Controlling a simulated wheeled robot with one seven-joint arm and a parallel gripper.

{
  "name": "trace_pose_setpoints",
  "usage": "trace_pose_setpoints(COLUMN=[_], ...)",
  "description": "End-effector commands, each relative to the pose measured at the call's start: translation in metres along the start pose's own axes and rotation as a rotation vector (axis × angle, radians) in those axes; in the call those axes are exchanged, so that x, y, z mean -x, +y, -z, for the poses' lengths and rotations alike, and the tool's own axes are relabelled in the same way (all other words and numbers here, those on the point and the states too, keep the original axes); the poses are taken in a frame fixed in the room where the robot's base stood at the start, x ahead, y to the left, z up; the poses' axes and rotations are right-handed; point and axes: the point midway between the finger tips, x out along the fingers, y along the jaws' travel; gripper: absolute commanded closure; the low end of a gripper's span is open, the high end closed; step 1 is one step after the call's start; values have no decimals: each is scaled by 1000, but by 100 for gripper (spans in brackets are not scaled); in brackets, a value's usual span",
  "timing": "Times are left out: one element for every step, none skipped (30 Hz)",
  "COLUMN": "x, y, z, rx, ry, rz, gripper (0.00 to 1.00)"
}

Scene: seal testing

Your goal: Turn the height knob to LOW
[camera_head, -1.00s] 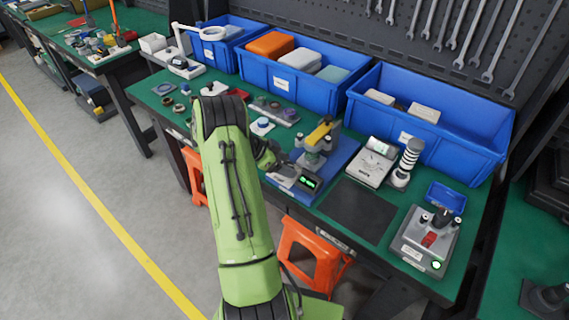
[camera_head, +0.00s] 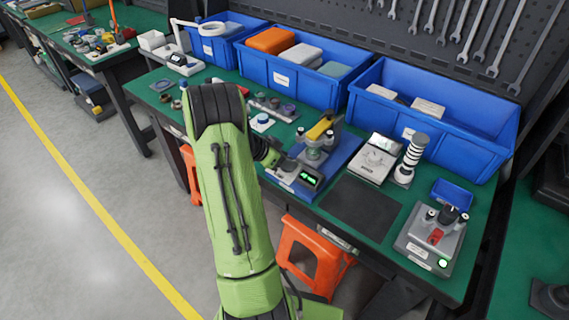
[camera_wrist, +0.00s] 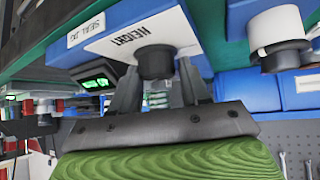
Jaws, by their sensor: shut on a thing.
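The dark round height knob (camera_wrist: 156,62) sits in the wrist view below a white plate marked HEIGHT (camera_wrist: 133,36). My gripper (camera_wrist: 158,84) has one finger on each side of the knob and is shut on it. The knob's pointer and any LOW mark cannot be made out. In the head view, the seal test device (camera_head: 318,158) stands on a blue base, with a lit green display (camera_head: 308,180) at its front. My gripper (camera_head: 271,155) is at the device's left front side, mostly hidden behind my green arm.
A dark mat (camera_head: 360,208) lies right of the device. A white scale (camera_head: 374,160) and a striped cylinder (camera_head: 412,158) stand behind it. A grey device (camera_head: 418,238) is at the bench's right end. Blue bins (camera_head: 430,115) line the back. An orange stool (camera_head: 312,255) is under the bench.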

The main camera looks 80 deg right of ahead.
Motion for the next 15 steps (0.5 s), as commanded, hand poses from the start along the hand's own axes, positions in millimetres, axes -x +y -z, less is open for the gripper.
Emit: trace_pose_setpoints(x=[-4, -4, -4, -5, -5, -5, -5, -5, -5, -5, -5, -5, -5, -5, -5], y=[4, 4, 4, 5, 6, 6, 6, 6, 7, 7, 8, 8, 8, 9, 9], z=[-3, -3, -3, -3, -2, -2, -2, -2, -2, -2, -2, -2, -1, -1, -1], rx=[29, 49, 74, 95, 114, 140, 161, 181, 208, 228, 247, 275, 294, 314, 340], ry=[4, 5, 6, 8, 10, 11, 11, 12, 14, 15, 16, 17, 19, 19, 21], rz=[20, 41, 67, 87, 107, 134, 153, 175, 200, 221, 240, 266, 287, 306, 333], gripper=[85, 85, 85, 85, 85, 85, 85, 85, 85, 85, 85, 85, 85, 85, 85])
